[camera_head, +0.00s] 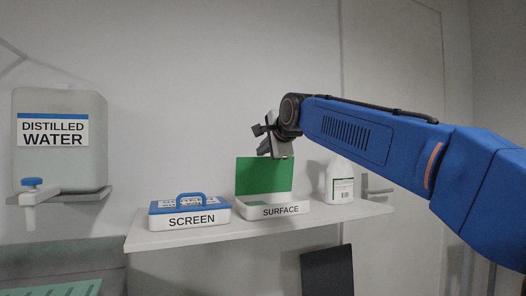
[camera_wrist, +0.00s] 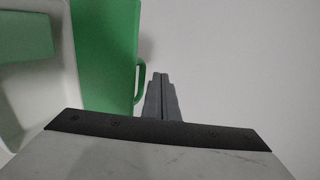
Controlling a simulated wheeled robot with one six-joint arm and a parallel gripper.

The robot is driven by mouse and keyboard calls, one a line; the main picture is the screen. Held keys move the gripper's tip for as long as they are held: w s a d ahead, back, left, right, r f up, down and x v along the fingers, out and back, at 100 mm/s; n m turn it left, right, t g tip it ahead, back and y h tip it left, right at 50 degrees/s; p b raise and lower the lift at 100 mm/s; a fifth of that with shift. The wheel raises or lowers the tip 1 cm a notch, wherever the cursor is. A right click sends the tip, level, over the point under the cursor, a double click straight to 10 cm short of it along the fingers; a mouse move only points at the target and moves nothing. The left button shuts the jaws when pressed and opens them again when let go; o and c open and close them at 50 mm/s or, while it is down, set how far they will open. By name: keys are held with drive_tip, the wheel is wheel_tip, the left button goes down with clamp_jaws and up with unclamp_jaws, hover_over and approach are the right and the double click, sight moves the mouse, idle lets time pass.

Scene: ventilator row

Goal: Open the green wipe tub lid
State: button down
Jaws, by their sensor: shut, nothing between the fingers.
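The green wipe tub (camera_head: 275,210), labelled SURFACE, stands on the shelf. Its green lid (camera_head: 264,174) stands up, raised at the back of the white tub. In the wrist view the green lid (camera_wrist: 103,55) is left of centre, with its green handle (camera_wrist: 140,82) on the side toward the fingers. The white tub (camera_wrist: 35,82) lies further left, partly cut off. My gripper (camera_head: 266,141) is just above the lid's upper edge. In the wrist view my gripper (camera_wrist: 160,80) has its fingers together and empty, beside the handle; I cannot tell whether they touch it.
A blue-lidded tub (camera_head: 190,209) labelled SCREEN, with its lid down, stands left on the shelf (camera_head: 160,239). A white bottle (camera_head: 339,182) stands to the right. A distilled water container (camera_head: 60,140) with a tap is at far left. The wall is close behind.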

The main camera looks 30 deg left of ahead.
drive_tip(key=shift+r, duration=0.15)
drive_tip(key=shift+r, duration=0.65)
